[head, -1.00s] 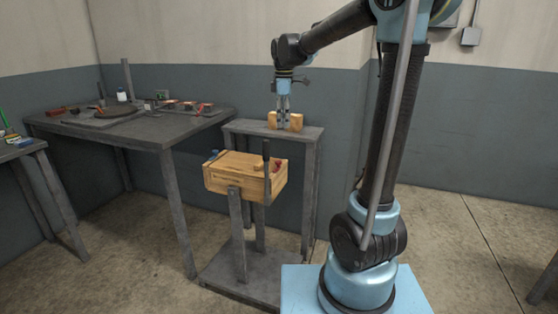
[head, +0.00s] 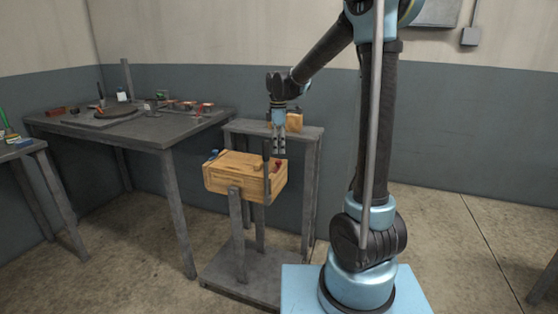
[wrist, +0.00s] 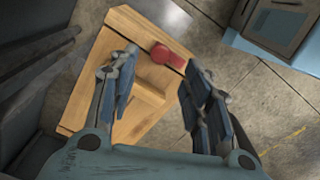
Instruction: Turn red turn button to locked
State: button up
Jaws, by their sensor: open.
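The red turn button (head: 277,163) sits on the top of a wooden box (head: 235,182), near its right side, below my gripper. In the wrist view the red turn button (wrist: 168,56) shows beyond and between my fingertips, with its narrow arm pointing to the right. My gripper (head: 279,154) points down over the right part of the box. In the wrist view my gripper (wrist: 155,75) is open, its two fingers apart with nothing between them. I cannot tell whether the fingertips touch anything.
A shelf (head: 250,127) behind holds a wooden block (head: 294,121). A cluttered grey table (head: 150,134) stands to the left.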

jog(key=shift+f, duration=3.1)
grip_shut()
